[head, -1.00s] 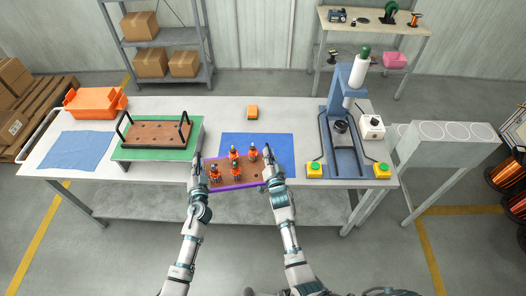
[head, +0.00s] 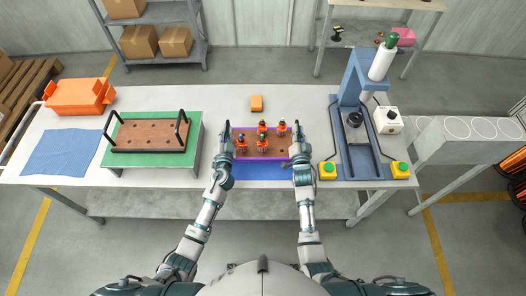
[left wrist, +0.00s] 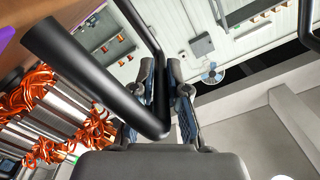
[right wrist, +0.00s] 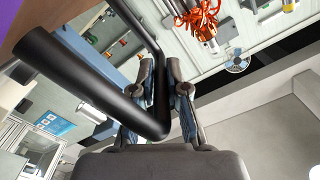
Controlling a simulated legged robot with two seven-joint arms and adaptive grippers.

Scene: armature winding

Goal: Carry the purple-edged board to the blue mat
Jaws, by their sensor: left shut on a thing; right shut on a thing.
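The purple-edged board (head: 284,148) is brown with holes and carries several orange-and-silver armatures (head: 263,142). In the head view it is over the blue mat (head: 262,172), whose front strip shows below the board. I cannot tell whether the board touches the mat. My left gripper (head: 225,140) is shut on the black handle (left wrist: 95,75) at the board's left end. My right gripper (head: 299,140) is shut on the black handle (right wrist: 95,80) at its right end. The purple edge also shows in the right wrist view (right wrist: 12,92).
To the left, a green mat (head: 193,165) bears another brown board (head: 150,136) with black handles. A blue cloth (head: 62,152) and orange bin (head: 78,97) lie further left. A blue press (head: 345,160) with yellow-based buttons stands right.

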